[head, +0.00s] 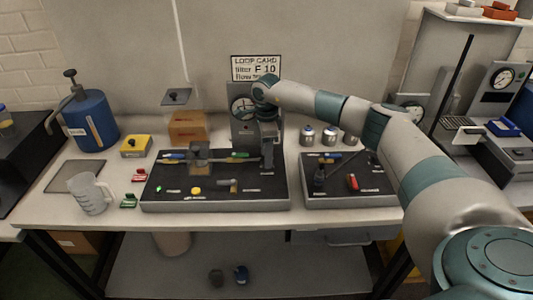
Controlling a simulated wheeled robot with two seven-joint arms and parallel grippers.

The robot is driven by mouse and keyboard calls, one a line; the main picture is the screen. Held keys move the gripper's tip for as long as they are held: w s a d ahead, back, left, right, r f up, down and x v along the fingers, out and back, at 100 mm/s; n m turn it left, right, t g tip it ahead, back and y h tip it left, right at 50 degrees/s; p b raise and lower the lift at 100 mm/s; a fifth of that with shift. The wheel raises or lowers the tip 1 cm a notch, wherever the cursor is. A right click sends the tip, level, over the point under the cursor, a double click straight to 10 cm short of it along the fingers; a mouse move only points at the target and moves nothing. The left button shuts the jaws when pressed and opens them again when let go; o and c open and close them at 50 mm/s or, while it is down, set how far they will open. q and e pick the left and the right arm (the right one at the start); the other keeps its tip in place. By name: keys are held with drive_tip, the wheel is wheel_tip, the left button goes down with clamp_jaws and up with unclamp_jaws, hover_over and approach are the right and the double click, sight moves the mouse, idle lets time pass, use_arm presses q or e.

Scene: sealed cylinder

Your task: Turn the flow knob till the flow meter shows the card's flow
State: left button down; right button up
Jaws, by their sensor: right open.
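The loop card (256,65) stands at the back of the bench against the panel. It reads "F 10" on its filter line; its flow line is partly covered by my arm and too small to read. Below it a grey unit has a round dial (239,106), which looks like the flow meter; my right arm covers its right side and I cannot read its needle. My right gripper (268,160) is open, pointing down in front of that unit, above the back right of the dark tray. I cannot make out the flow knob. My left gripper is not in view.
The left dark tray (217,205) holds small tools and parts; a second tray (350,201) lies to its right. Several metal canisters (307,134) stand behind that. A blue pump bottle (92,120), yellow box (136,146) and clear jug (91,194) stand at left.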

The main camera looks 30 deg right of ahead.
drive_tip(key=c, duration=1)
drive_tip(key=shift+f+m+b, duration=0.15)
drive_tip(key=shift+m+b, duration=0.45)
drive_tip(key=shift+b, duration=0.15)
drive_tip(key=shift+c, duration=0.2)
drive_tip(key=shift+m+b, duration=0.55)
drive_tip(key=shift+m, duration=0.65)
drive_tip(key=shift+r, duration=0.2)
drive_tip(key=o, duration=1)
drive_tip(key=shift+o, duration=0.2)
